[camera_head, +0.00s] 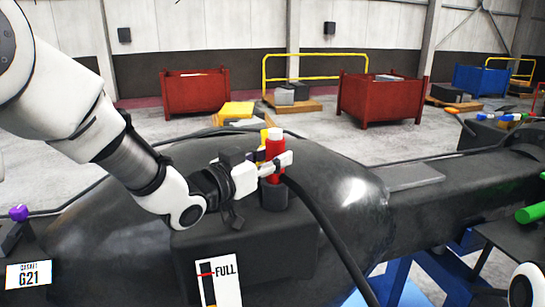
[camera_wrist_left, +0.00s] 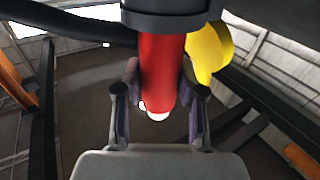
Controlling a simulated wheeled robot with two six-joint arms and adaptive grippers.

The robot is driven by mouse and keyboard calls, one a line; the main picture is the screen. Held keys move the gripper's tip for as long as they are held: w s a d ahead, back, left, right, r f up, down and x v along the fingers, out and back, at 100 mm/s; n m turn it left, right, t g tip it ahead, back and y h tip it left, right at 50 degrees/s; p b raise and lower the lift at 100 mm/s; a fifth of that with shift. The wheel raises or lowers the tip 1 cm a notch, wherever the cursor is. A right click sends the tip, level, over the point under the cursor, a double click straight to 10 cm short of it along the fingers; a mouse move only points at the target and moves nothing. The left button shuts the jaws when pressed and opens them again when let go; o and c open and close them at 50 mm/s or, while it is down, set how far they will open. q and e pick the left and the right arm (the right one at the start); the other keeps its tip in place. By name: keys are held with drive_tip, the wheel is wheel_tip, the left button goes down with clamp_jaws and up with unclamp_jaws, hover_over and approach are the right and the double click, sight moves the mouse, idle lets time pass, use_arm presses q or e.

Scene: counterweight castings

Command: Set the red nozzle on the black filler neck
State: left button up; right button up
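The red nozzle (camera_head: 274,150), with a white top, stands upright in the head view. My left gripper (camera_head: 276,163) has its fingers on both sides of it. In the left wrist view the red body (camera_wrist_left: 162,60) lies between the two finger pads, which appear to touch it. The black filler neck (camera_head: 273,196) is a short dark cylinder on the casting, directly under the nozzle. The wrist view shows a dark round part (camera_wrist_left: 165,18) at the nozzle's lower end. I cannot tell whether the nozzle is seated or just above. My right gripper is not visible.
A yellow part (camera_wrist_left: 207,50) is close beside the nozzle. A black hose (camera_head: 330,230) runs from near the neck down to the right. The dark casting (camera_head: 340,190) fills the foreground, with a FULL gauge plate (camera_head: 219,283) on its front. Red bins (camera_head: 195,92) stand far behind.

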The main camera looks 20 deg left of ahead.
use_arm(q)
drive_tip(key=shift+o, duration=1.4)
drive_tip(key=shift+s+r, duration=0.1)
drive_tip(key=v, duration=0.7)
drive_tip(key=shift+s+a, duration=0.2)
drive_tip(key=shift+s, duration=0.05)
